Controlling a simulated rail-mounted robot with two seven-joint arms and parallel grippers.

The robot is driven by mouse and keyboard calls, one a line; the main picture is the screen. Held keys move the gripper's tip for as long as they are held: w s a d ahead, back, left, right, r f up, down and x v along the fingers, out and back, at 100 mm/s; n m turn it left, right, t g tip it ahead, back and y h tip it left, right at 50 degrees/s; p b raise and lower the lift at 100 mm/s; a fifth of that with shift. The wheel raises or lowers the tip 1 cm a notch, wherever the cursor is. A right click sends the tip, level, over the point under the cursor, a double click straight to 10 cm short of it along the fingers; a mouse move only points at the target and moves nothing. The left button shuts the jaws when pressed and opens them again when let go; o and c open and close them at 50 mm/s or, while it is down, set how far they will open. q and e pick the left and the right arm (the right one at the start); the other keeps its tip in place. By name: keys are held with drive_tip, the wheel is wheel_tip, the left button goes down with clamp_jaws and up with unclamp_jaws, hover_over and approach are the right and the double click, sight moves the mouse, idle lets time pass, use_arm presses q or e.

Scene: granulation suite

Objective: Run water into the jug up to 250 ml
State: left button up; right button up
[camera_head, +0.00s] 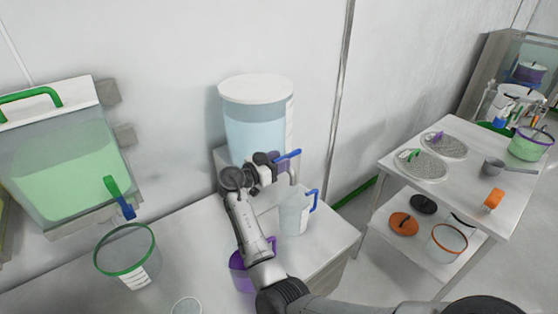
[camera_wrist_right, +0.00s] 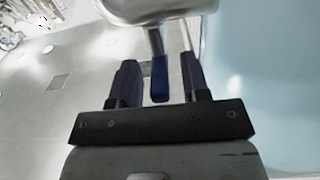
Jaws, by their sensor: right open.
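The clear jug with a blue handle (camera_head: 295,214) stands upright on the bench under the metal spout (camera_head: 293,176) of the water tank (camera_head: 254,128). I cannot make out its level. The tap's blue lever (camera_head: 289,154) sticks out to the right in the head view. My right gripper (camera_head: 271,159) is at the tap, in front of the tank. In the right wrist view its dark fingers (camera_wrist_right: 160,80) are open, one on each side of the blue lever (camera_wrist_right: 159,79), with gaps showing. My left gripper is not in view.
A purple jug (camera_head: 240,273) stands below my right arm. A green-rimmed container (camera_head: 125,258) stands at left under a green-liquid tank (camera_head: 70,168). A side table (camera_head: 463,195) at right holds lids, dishes and a scoop. A floor gap separates it from the bench.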

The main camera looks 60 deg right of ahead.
drive_tip(key=shift+d, duration=0.1)
clamp_jaws()
idle(0.4)
drive_tip(key=shift+s+t, duration=0.1)
drive_tip(key=shift+t, duration=0.2)
drive_tip(key=shift+s+n+t+h, duration=0.1)
drive_tip(key=shift+s+n+t, duration=0.2)
drive_tip(key=shift+n+t, duration=1)
drive_tip(key=shift+s+n+t+h, duration=0.1)
drive_tip(key=shift+s+n+t, duration=0.15)
drive_tip(key=shift+n+t, duration=1)
drive_tip(key=shift+s+n+t+h, duration=0.1)
drive_tip(key=shift+s+n+t, duration=0.35)
drive_tip(key=shift+t, duration=1.5)
drive_tip(key=shift+w+n+t, duration=0.15)
drive_tip(key=shift+n+t, duration=0.15)
unclamp_jaws()
